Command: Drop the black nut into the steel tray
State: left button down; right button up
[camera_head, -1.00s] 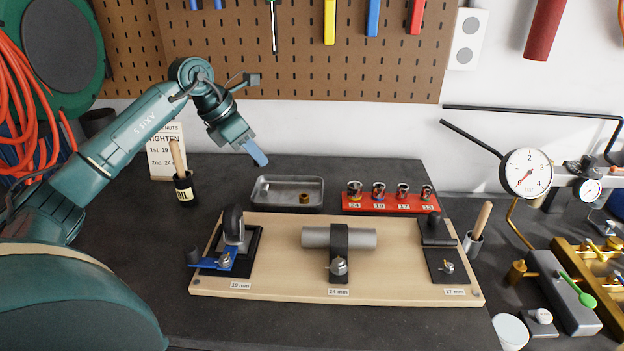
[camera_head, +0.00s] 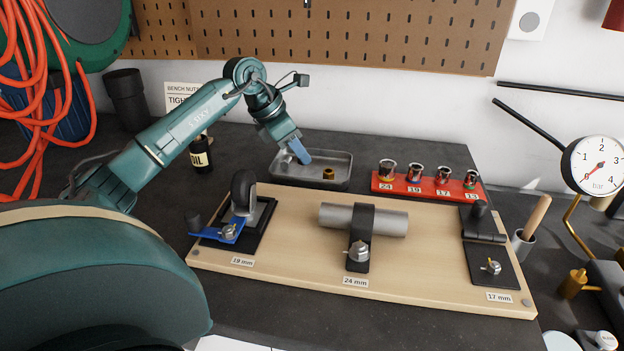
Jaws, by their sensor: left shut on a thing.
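The steel tray (camera_head: 345,182) is a shallow grey tray behind the wooden board, with one brass-coloured nut (camera_head: 328,174) lying in it. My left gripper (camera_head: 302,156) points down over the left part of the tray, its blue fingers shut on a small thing. That thing is hidden by the fingers; I take it to be the black nut, which shows nowhere else. I cannot tell exactly how high the fingertips are above the tray floor. My right gripper is not in view.
The wooden board (camera_head: 300,255) with three clamp stations stands in front of the tray. A red socket rack (camera_head: 428,188) is right of the tray. An oil pot (camera_head: 201,155) stands left, behind my left arm. Dark bench is free between pot and tray.

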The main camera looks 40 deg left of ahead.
pick_arm(q)
jog(key=c, duration=1.2)
grip_release()
jog(key=shift+f, duration=0.15)
jog(key=v, duration=1.3)
